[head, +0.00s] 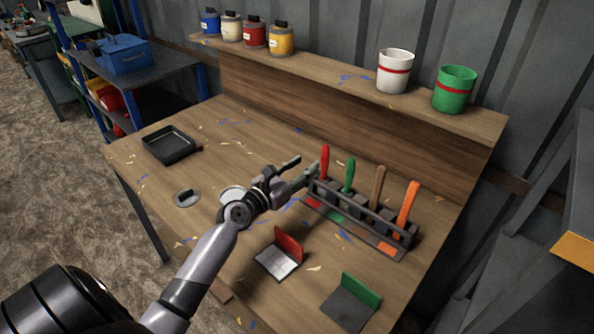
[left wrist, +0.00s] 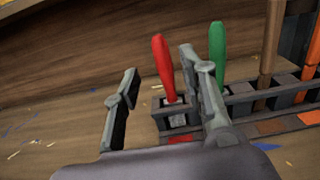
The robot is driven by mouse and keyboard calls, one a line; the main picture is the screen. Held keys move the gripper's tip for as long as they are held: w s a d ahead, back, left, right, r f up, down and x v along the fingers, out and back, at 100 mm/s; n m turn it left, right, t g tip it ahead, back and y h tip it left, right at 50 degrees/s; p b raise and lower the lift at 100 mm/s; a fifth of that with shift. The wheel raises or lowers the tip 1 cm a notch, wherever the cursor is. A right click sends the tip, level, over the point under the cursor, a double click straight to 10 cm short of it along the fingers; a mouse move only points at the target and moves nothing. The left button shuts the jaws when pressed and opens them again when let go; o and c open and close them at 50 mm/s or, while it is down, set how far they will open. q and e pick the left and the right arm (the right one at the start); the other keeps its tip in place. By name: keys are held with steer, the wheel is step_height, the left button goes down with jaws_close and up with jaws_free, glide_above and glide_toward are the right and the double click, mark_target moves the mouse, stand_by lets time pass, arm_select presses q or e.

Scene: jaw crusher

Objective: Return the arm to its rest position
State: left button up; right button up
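My left arm reaches in from the lower left over the workbench in the head view. My left gripper (head: 305,171) is open, with its fingers close to the left end of a dark tool rack (head: 358,218). In the left wrist view the gripper (left wrist: 160,90) has its fingers spread apart, and a red-handled tool (left wrist: 163,67) shows between them, standing in the rack. I cannot tell whether a finger touches the rack. The gripper holds nothing. My right gripper is not in view.
The rack also holds green (head: 349,175), brown (head: 377,187) and orange (head: 407,203) handled tools. A black tray (head: 169,146), a red-backed holder (head: 280,256) and a green-backed holder (head: 352,302) stand on the workbench (head: 235,130). Cans line the back shelf (head: 340,72).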

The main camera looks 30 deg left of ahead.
arm_select(q)
steer(key=shift+s+a, duration=0.15)
steer(key=shift+s, duration=0.85)
